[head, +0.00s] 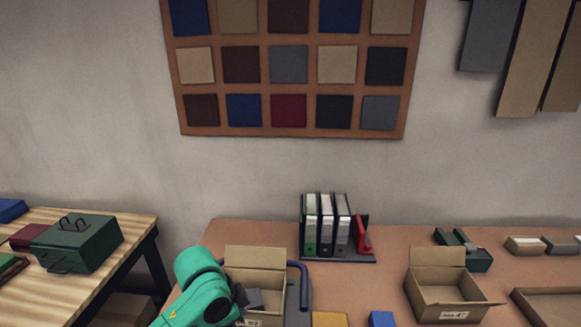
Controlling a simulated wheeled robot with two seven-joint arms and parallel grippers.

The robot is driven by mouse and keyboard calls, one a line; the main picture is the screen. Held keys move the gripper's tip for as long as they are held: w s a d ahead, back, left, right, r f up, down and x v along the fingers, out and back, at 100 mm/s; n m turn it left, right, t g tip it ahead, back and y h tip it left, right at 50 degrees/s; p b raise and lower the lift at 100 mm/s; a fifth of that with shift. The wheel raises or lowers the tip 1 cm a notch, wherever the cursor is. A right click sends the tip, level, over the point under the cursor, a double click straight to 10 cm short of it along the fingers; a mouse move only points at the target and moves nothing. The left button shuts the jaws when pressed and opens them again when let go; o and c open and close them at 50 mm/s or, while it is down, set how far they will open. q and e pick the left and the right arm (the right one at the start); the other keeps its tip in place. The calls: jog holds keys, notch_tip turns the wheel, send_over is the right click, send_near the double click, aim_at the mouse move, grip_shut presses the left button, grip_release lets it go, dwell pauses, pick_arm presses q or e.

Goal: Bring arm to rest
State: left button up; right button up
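My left arm, green, comes in from the bottom left and reaches up beside an open cardboard box (255,258). The dark end of the arm, where my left gripper (252,299) is, overlaps the box opening. Its fingers are small and partly hidden, so I cannot tell whether they are open or shut, or inside the box or in front of it. My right arm and gripper are out of view.
The brown table (240,231) also holds a folder rack (340,258), a second open cardboard box (445,290), a green tool (463,250), a yellow block (330,319) and a blue block (381,319). A wooden bench (25,295) with a green case (78,245) stands left. Swatches (288,63) hang behind.

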pick_arm(q)
jog(key=s+a+f+n+t+y, duration=0.1)
jog(key=s+a+f+n, duration=0.3)
jog(key=s+a+n, duration=0.25)
jog(key=s+a+f+n+t+y, duration=0.1)
jog(key=s+a+f+n+y, duration=0.1)
jog(key=s+a+f+n, duration=0.4)
jog(key=s+f+m+g+b, duration=0.1)
jog(key=s+f+b, duration=0.15)
jog(key=f, duration=0.95)
jog(key=s+f+m+b, duration=0.1)
jog(key=f+b, duration=0.2)
jog(key=f, duration=0.9)
jog(key=s+a+f+b, duration=0.2)
jog(key=s+f, duration=0.7)
jog(key=f, duration=0.1)
jog(key=s+a+f+g+b, duration=0.1)
jog(key=s+f+b, duration=0.1)
jog(key=s+f, duration=0.6)
notch_tip(320, 180, down, 4)
jog(key=shift+s+a+r, duration=0.2)
jog(key=shift+s+a, duration=0.15)
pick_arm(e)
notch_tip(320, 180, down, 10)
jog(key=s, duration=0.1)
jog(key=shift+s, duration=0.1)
